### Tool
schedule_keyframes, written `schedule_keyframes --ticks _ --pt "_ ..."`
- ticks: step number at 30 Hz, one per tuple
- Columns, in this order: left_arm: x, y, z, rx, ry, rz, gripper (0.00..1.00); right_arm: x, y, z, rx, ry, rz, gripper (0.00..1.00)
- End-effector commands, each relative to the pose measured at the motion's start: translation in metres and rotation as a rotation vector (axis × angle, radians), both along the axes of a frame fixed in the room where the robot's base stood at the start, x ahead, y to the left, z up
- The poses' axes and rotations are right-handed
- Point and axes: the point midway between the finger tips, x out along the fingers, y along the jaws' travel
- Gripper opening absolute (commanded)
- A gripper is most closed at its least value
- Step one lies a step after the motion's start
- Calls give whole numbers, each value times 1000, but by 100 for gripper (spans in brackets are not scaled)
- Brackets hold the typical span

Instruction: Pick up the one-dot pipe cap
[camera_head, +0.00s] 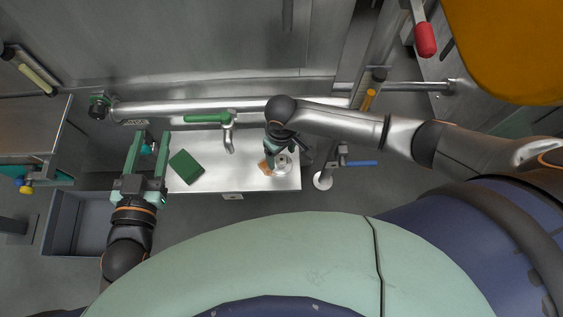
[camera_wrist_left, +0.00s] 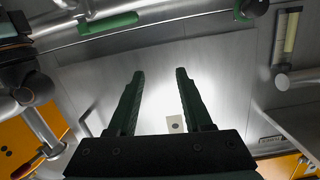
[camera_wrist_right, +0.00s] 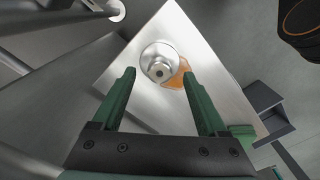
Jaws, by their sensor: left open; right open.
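A round silver metal cap (camera_head: 283,165) with a raised centre knob lies on the right end of the steel tray (camera_head: 215,180). In the right wrist view the cap (camera_wrist_right: 160,62) appears between and just beyond the open fingertips of my right gripper (camera_wrist_right: 160,74); no contact is visible. I cannot make out dots on it. My right gripper (camera_head: 273,158) points down over that end of the tray. My left gripper (camera_head: 151,135) is open and empty at the tray's left end. In the left wrist view a small pale plate with one dark dot (camera_wrist_left: 175,124) shows between its fingers (camera_wrist_left: 160,75).
An orange-brown patch (camera_wrist_right: 178,75) lies beside the cap. A green block (camera_head: 186,167) is on the tray's left part. A green-handled tap (camera_head: 229,140) and a long pipe (camera_head: 190,107) run behind. A grey bin (camera_head: 62,222) stands at the left.

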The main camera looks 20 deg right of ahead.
Motion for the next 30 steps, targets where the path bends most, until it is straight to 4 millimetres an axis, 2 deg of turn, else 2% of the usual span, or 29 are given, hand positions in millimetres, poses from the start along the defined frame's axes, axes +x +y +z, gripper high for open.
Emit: schedule_keyframes --ticks 3,7,12,18,30 --pt "4 -1 23 0 -102 -10 50 0 0 -12 -1 0 -1 76" --pt "5 -2 43 -1 -179 -18 50 0 0 -18 -1 0 0 76" --pt "5 -2 53 -2 -215 -23 50 0 0 -20 -1 0 0 76" --pt "5 -2 53 -2 -215 -23 50 0 0 -20 -1 0 0 75" --pt "5 -2 52 -1 -214 -22 50 0 0 -19 -1 0 0 30"
